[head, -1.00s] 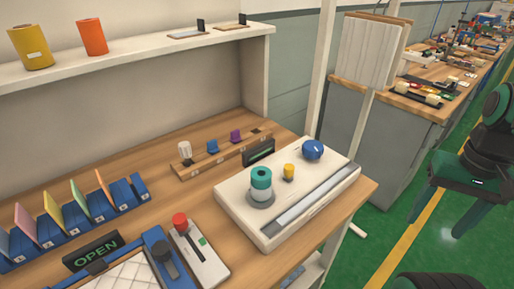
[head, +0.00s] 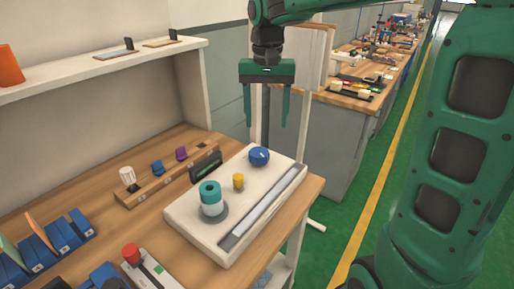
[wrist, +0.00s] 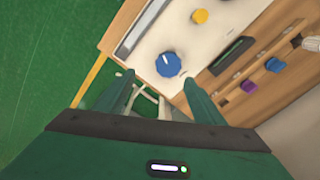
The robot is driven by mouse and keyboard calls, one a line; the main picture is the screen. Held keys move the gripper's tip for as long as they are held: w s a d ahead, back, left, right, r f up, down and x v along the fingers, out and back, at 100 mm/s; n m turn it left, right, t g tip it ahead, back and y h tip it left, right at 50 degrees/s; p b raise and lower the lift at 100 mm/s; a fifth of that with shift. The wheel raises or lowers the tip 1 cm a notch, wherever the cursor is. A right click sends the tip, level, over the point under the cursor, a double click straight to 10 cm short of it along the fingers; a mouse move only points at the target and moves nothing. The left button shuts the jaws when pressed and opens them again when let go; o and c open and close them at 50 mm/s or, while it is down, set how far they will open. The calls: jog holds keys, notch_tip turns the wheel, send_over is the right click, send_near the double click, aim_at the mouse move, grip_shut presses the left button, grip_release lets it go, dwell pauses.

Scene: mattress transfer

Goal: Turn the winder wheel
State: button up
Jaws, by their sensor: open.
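A white board (head: 190,215) lies on the wooden bench and carries a blue knob (head: 259,156), a yellow knob (head: 238,181) and a teal and white cylinder (head: 211,198) on a grey disc. I cannot tell for sure which of these is the winder wheel. The blue knob has a white mark, clear in the wrist view (wrist: 167,64). My gripper (head: 266,124) is open and empty, pointing down, and appears above the blue knob in the head view. In the wrist view the blue knob lies beyond the fingertips (wrist: 159,84), apart from them.
A wooden rail (head: 165,180) with several small handles and a dark display (head: 206,165) stand behind the board. A red-topped lever unit (head: 132,254) and blue card holders (head: 52,240) are at the left. A shelf (head: 100,68) runs above. Green floor lies to the right.

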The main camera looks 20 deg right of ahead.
aim_at(259, 152)
jog(key=f, duration=0.3)
jog(key=a+f, duration=0.1)
jog(key=f, duration=0.3)
jog(key=w+f, duration=0.1)
jog(key=f, duration=0.2)
jog(key=shift+a+f, duration=0.3)
jog(key=c, duration=1.1)
